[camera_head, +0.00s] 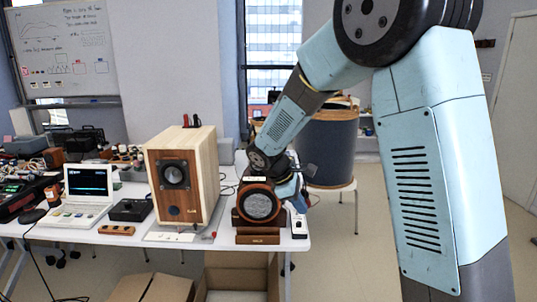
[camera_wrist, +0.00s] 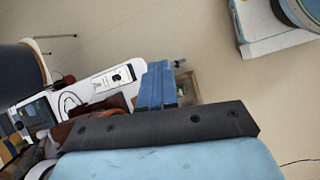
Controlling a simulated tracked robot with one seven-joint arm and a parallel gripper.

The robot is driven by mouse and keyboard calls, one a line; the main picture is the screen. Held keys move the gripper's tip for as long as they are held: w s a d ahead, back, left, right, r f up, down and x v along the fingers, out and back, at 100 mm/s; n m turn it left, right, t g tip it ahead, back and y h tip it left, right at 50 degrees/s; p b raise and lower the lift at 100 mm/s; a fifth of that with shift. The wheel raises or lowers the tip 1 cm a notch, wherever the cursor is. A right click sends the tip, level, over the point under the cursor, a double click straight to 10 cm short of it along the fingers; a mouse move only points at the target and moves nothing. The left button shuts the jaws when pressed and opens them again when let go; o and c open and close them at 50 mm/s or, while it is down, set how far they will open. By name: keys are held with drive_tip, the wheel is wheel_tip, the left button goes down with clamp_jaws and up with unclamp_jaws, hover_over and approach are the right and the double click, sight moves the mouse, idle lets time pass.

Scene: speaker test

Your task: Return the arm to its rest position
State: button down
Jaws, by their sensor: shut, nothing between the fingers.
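My arm reaches from the right side of the head view over to the right end of the white table (camera_head: 118,235). My gripper (camera_head: 290,188) is behind and beside a round-faced speaker with a wooden body (camera_head: 259,205), partly hidden by it. In the wrist view the blue fingers of my gripper (camera_wrist: 157,86) lie side by side, shut with nothing between them. Past them show the table's edge and the floor. I cannot tell whether the gripper touches the speaker.
A large wooden speaker (camera_head: 183,177) stands left of the round one. A small white box (camera_head: 299,223) sits at the table's right end. A dark blue bin (camera_head: 332,146) stands behind my arm. Cardboard boxes (camera_head: 150,288) lie below the table. A laptop (camera_head: 83,192) is at left.

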drive_tip(key=s+d+r+m+t+y, duration=0.1)
drive_tip(key=s+d+r+m, duration=0.3)
drive_tip(key=s, duration=0.4)
drive_tip(key=s+d+r+m+t+y, duration=0.2)
drive_tip(key=s+d+r+m, duration=0.3)
drive_tip(key=s, duration=0.4)
drive_tip(key=s+d+r+m+t+y, duration=0.1)
drive_tip(key=s+d+r+m+y, duration=0.1)
drive_tip(key=s+d+r+m, duration=0.3)
drive_tip(key=s+r+m, duration=0.1)
drive_tip(key=s, duration=0.3)
drive_tip(key=shift+d+r+y, duration=0.15)
drive_tip(key=shift+r+y, duration=0.15)
drive_tip(key=shift+r, duration=0.05)
drive_tip(key=shift+s, duration=0.1)
